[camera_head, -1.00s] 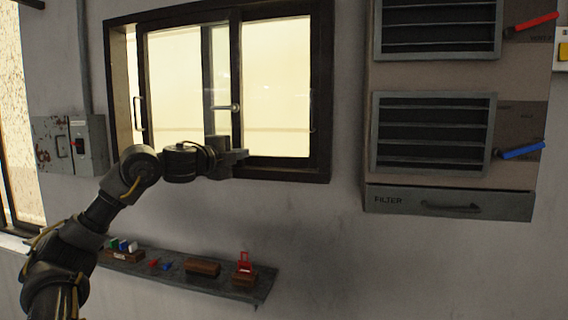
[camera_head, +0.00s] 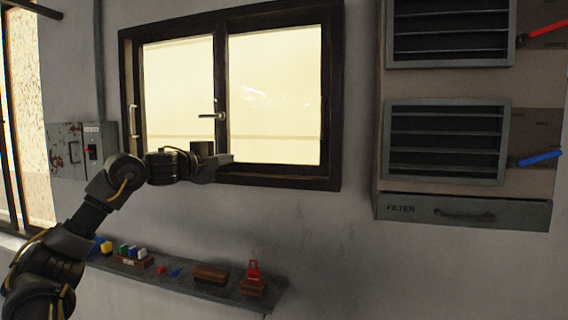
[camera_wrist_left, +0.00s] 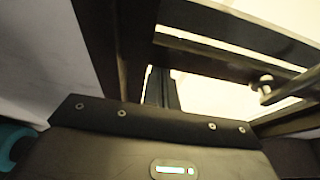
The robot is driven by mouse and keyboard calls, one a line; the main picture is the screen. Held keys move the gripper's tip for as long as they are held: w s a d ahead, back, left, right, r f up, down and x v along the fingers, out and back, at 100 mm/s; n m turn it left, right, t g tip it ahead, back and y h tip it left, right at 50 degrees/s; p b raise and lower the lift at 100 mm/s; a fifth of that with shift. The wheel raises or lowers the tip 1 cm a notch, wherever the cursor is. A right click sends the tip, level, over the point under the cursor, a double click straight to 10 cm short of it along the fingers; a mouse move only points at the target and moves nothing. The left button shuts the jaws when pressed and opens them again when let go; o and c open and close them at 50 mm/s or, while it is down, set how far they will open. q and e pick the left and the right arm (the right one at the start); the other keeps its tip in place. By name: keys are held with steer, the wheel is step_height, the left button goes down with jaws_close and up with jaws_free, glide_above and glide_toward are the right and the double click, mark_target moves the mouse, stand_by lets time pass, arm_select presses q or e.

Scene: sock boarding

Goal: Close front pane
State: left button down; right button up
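A dark-framed window (camera_head: 331,150) is in the wall, with a left pane (camera_head: 178,85) and a right pane (camera_head: 275,90) side by side. A dark vertical bar (camera_head: 221,65) stands between them, with a small metal latch (camera_head: 211,115) on it. My left gripper (camera_head: 218,161) is at the window's lower edge, below the latch. I cannot tell whether it touches the frame or whether its fingers are open. In the left wrist view the latch (camera_wrist_left: 266,84) and dark frame bars show beyond my gripper body; the fingertips are hidden. My right gripper is not in view.
A shelf (camera_head: 222,290) with coloured small items runs below the window. A grey box (camera_head: 66,150) is on the wall at left. A vented cabinet (camera_head: 445,145) with red (camera_head: 548,33) and blue (camera_head: 537,157) levers stands at right. The wall between window and cabinet is bare.

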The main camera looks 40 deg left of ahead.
arm_select(q)
steer(key=shift+s+a, duration=0.3)
steer(key=shift+a, duration=0.35)
steer(key=shift+s+a, duration=0.3)
steer(key=shift+a, duration=0.3)
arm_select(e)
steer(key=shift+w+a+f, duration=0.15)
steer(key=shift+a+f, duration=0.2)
arm_select(q)
steer(key=shift+r, duration=0.1)
